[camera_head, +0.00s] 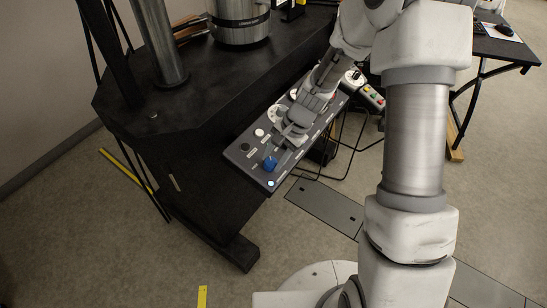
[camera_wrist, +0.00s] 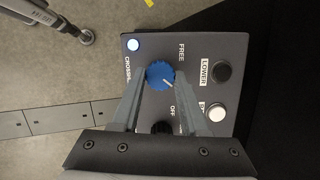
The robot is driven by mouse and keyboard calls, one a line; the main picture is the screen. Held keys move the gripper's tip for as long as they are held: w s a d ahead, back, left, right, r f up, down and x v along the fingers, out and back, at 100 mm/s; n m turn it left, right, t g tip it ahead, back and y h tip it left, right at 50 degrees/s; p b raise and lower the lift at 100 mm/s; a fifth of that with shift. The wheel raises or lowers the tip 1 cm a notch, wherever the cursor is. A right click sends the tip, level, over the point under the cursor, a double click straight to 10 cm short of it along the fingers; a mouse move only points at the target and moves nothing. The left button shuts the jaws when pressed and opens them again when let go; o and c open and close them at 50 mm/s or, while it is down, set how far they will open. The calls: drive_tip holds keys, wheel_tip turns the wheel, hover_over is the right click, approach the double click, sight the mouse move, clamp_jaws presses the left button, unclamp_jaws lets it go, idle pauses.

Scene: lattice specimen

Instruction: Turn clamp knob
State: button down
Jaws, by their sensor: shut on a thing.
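The blue knob (camera_wrist: 160,76) sits on the dark control panel (camera_wrist: 185,55), with the word FREE beside it and a label starting "CROSSH" partly hidden. A light pointer line shows on its face. My gripper (camera_wrist: 160,73) has one finger on each side of the blue knob and is shut on it. In the head view the blue knob (camera_head: 270,163) is at the near end of the panel, with my gripper (camera_head: 277,152) reaching down to it from the upper right.
A black button (camera_wrist: 221,72) marked LOWER and a white button (camera_wrist: 216,112) are right of the knob. A dark knob (camera_wrist: 162,128) lies between my fingers, nearer the palm. A lit white lamp (camera_wrist: 133,45) is at the corner. The black machine table (camera_head: 190,110) stands left.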

drive_tip(key=shift+m, duration=0.5)
drive_tip(key=shift+c, duration=2.1)
unclamp_jaws()
drive_tip(key=shift+d+r, duration=0.1)
drive_tip(key=p+v, duration=0.2)
drive_tip(key=v, duration=1.5)
drive_tip(key=shift+s+d+p, duration=0.15)
drive_tip(key=shift+s+p, duration=0.1)
drive_tip(key=shift+p, duration=0.15)
